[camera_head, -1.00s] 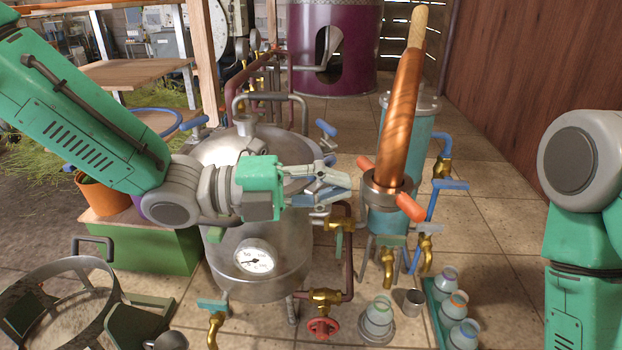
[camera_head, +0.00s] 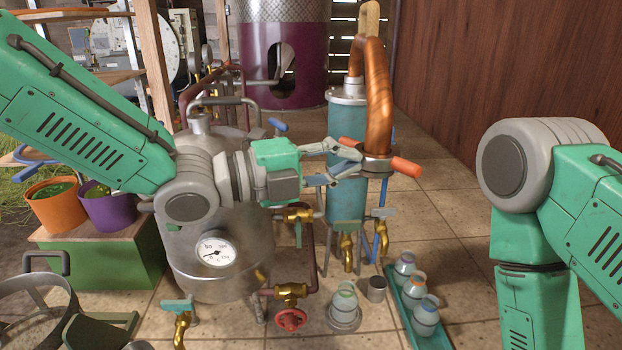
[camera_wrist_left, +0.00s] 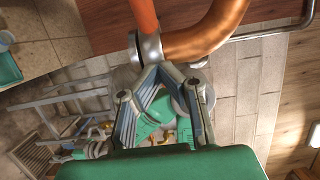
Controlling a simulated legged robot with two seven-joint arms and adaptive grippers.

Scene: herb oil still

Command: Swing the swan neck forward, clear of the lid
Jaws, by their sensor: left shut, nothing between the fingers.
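The copper swan neck (camera_head: 378,95) arches up above the blue-green condenser (camera_head: 346,150). Its lower end has a grey collar (camera_head: 376,166) with orange handles, and hangs to the right of the condenser's front. My left gripper (camera_head: 358,161) is shut and empty, with its fingertips at the collar's left side. In the left wrist view the closed fingertips (camera_wrist_left: 152,68) are at or against the collar (camera_wrist_left: 150,46); contact is hard to tell. The steel still pot (camera_head: 180,262) stands at left; its lid (camera_head: 198,124) is partly hidden by my left arm. My right gripper is out of view.
Brass taps and a red valve wheel (camera_head: 291,319) sit low by the pot. A green tray (camera_head: 419,338) with several jars stands on the floor at front right. A wooden wall (camera_head: 510,70) closes the right side. Plant pots (camera_head: 56,206) stand at left.

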